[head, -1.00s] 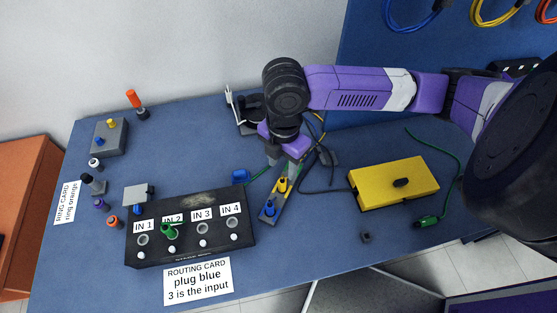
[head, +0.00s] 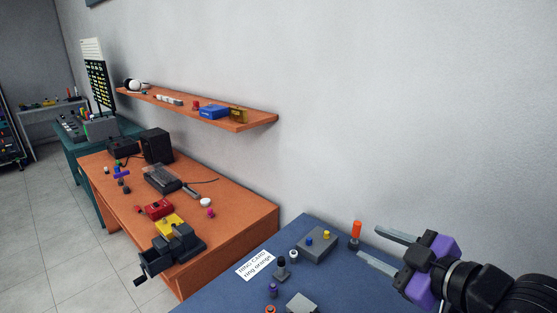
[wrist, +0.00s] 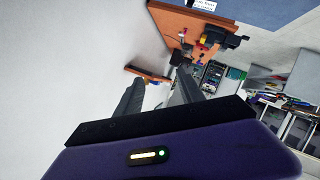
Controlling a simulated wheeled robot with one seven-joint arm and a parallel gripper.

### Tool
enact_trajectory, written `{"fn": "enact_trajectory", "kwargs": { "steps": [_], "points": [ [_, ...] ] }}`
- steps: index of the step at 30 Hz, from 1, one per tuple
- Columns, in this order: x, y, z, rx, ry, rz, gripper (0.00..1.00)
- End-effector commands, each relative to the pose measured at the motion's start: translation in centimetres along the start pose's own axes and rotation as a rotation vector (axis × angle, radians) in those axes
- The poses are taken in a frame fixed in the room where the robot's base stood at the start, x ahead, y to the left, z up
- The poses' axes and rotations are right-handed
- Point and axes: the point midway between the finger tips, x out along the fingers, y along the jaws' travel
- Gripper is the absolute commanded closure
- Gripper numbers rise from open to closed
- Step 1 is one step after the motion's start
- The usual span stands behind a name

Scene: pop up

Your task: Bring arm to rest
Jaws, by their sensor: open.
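My purple and black arm reaches in from the lower right of the head view. My gripper (head: 368,242) is open, its two grey fingers apart and pointing left above the right side of the blue table (head: 225,290). Nothing shows between the fingers. In the wrist view my gripper (wrist: 158,80) also shows two separated dark fingers with no object held. An orange-topped post (head: 355,236) stands just left of the fingertips in the picture. I cannot tell how far the fingers are from it in depth.
An orange bench (head: 245,205) with a vise and devices stands left. An orange shelf (head: 262,119) hangs on the wall. Floor shows at far left.

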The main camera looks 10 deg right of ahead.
Motion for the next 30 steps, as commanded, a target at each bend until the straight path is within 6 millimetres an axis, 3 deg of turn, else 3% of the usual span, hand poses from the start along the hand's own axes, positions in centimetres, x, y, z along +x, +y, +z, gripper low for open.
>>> {"fn": "enact_trajectory", "kwargs": {
  "steps": [1, 3, 6, 9, 12, 16, 20, 26, 30],
  "points": [
    [0.2, 1.0, -3.3, 0.054, 0.103, 0.056, 0.55],
    [-0.2, 2.7, -7.0, 0.123, 0.229, 0.137, 0.55],
    [-1.6, 4.8, -10.9, 0.226, 0.389, 0.242, 0.55],
    [-3.3, 6.5, -13.2, 0.332, 0.519, 0.336, 0.55],
    [-5.2, 7.6, -14.1, 0.437, 0.623, 0.425, 0.55],
    [-7.3, 8.0, -13.5, 0.568, 0.714, 0.531, 0.55],
    [-9.0, 7.2, -11.5, 0.685, 0.757, 0.624, 0.55],
    [-11.0, 3.5, -7.1, 0.825, 0.74, 0.736, 0.55],
    [-12.2, -0.5, -3.7, 0.883, 0.675, 0.783, 0.55]
  ]
}}
